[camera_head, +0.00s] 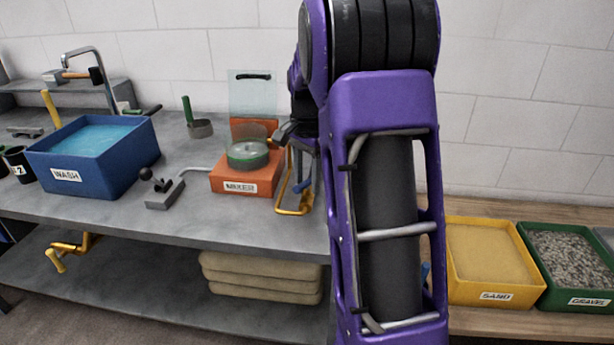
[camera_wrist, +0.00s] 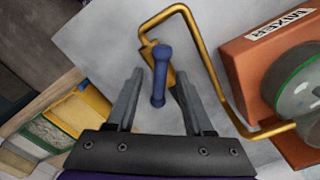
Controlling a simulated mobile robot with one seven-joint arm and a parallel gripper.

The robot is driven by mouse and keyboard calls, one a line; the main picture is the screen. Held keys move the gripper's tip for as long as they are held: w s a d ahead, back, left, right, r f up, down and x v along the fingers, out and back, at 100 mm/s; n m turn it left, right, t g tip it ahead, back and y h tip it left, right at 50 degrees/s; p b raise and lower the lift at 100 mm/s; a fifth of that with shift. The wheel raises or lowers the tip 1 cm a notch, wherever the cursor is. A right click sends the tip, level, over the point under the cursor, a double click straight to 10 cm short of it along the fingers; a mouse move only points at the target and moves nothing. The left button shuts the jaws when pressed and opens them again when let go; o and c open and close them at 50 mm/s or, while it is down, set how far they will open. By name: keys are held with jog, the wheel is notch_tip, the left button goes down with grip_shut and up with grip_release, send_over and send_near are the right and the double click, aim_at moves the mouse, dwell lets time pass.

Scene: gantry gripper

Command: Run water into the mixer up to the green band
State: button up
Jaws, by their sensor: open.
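The orange mixer (camera_head: 246,181) stands on the grey bench, with a round bowl (camera_head: 247,155) bearing a green band; its water level cannot be made out. Its label and part of the bowl show at the right of the wrist view (camera_wrist: 272,55). A bent golden crank (camera_head: 292,209) stands at its right side, with a blue grip (camera_wrist: 154,62). My gripper (camera_wrist: 160,78) is open, its fingers either side of the blue grip in the picture; contact cannot be told. A grey valve block with a black-knobbed lever (camera_head: 164,191) sits left of the mixer, with a grey pipe between them.
A blue WASH tub (camera_head: 128,160) of water stands left, under a tap (camera_head: 95,62). A clear panel (camera_head: 252,95) rises behind the mixer. SAND (camera_head: 491,297) and GRAVEL (camera_head: 588,300) bins stand right. Sacks (camera_head: 262,278) lie on the lower shelf.

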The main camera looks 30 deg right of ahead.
aim_at(307, 181)
notch_tip(307, 181, up, 18)
jog(key=p, duration=0.3)
jog(key=shift+f, duration=0.25)
jog(key=shift+c, duration=0.3)
